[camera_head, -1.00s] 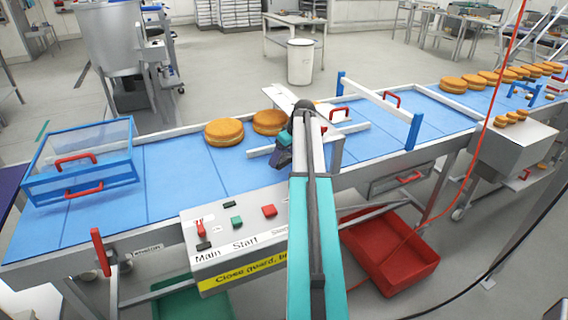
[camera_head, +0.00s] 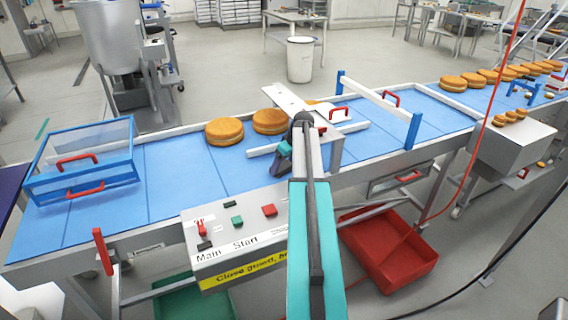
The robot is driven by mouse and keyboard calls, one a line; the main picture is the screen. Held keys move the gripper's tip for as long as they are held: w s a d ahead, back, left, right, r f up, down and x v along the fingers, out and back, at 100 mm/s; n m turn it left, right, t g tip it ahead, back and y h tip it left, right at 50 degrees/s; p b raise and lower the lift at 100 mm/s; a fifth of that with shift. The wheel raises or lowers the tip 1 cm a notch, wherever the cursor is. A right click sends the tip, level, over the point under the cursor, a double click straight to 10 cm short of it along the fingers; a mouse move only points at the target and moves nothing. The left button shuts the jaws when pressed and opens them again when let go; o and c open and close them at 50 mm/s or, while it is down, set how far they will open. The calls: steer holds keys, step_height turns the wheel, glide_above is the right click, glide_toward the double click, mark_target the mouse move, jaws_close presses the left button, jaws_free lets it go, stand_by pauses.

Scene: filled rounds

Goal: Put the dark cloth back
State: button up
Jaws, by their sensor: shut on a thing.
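My gripper (camera_head: 284,150) is at the end of my teal arm, low over the blue conveyor belt, just in front of the white guide bar. It is small and partly hidden by my arm. A small dark bluish shape (camera_head: 283,167) shows at its tip, close to the belt. It looks like the dark cloth held in the shut jaws, but its outline blends with the dark gripper. I cannot tell whether it touches the belt (camera_head: 172,184).
Two round cakes (camera_head: 224,131) (camera_head: 269,121) stand just behind and left of my gripper. A white diverter plate (camera_head: 290,99) lies beyond. A clear guard with blue frame (camera_head: 82,160) covers the left belt. A control panel (camera_head: 236,228) is in front. The belt's left middle is clear.

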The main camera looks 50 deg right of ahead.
steer(key=shift+f, duration=0.15)
steer(key=o, duration=0.7)
steer(key=shift+o, duration=0.2)
steer(key=shift+r, duration=0.2)
steer(key=b+v, duration=0.3)
steer(key=v, duration=0.9)
stand_by(0.5)
